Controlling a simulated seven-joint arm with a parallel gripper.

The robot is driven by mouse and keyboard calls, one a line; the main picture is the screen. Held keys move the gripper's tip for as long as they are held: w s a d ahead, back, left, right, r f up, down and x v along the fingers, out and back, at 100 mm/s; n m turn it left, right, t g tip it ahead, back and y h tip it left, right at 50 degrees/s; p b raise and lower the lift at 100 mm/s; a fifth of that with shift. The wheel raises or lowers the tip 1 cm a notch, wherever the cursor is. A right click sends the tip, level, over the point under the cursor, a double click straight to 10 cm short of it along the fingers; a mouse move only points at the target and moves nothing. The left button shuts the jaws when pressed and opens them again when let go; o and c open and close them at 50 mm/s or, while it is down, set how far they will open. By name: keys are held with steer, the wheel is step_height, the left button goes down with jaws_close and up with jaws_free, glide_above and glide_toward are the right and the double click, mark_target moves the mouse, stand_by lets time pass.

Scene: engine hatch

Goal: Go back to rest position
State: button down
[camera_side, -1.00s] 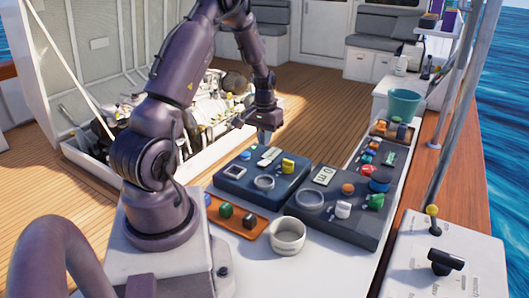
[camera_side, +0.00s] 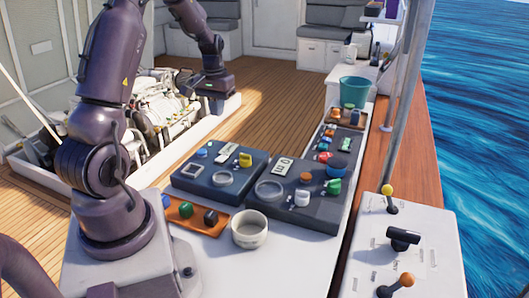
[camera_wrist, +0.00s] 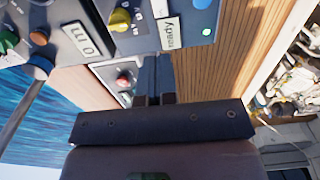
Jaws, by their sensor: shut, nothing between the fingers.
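My gripper (camera_side: 216,104) hangs in the air past the far edge of the left control panel (camera_side: 218,183), pointing down. Its two dark fingers also show in the wrist view (camera_wrist: 154,98), close together and holding nothing. In the wrist view a label reading "ready" (camera_wrist: 170,33) and a lit green light (camera_wrist: 206,32) show on a panel.
An orange tray (camera_side: 205,225) with several small knobs and a white cup (camera_side: 249,230) stand in front of the panels. A teal bucket (camera_side: 354,92) stands at the back. The open engine hatch (camera_side: 165,115) lies behind my arm. A metal pole (camera_side: 405,110) rises at right.

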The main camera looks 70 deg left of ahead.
steer(key=s+d+r+m+t, duration=0.1)
steer(key=d+r, duration=0.4)
steer(key=d, duration=0.6)
steer(key=s+d+r+m+t, duration=0.2)
steer(key=d+r+m, duration=0.3)
steer(key=d, duration=0.5)
steer(key=s+d+r+m+t, duration=0.2)
steer(key=d+r, duration=0.3)
steer(key=d, duration=0.6)
steer(key=shift+s+d+r+m, duration=0.35)
steer(key=shift+s+m, duration=0.15)
steer(key=shift+s, duration=0.3)
